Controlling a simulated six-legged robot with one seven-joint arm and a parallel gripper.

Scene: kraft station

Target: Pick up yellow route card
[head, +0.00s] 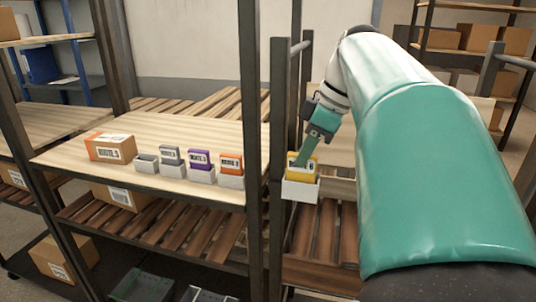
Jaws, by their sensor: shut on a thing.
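The yellow route card (302,172) stands in a small white holder (300,190) just right of the dark shelf post. A dark label shows on its face. My gripper (302,158) reaches down from the upper right and is shut on the yellow card at its upper part. The card's lower edge is hidden by the holder's front wall, so I cannot tell whether it touches the bottom. My green and white arm fills the right of the view.
On the wooden shelf (110,165) to the left stand an orange and brown box (110,148), an empty holder (146,163), a grey card (170,155), a purple card (200,160) and an orange card (230,163). A dark post (279,130) rises close beside my gripper.

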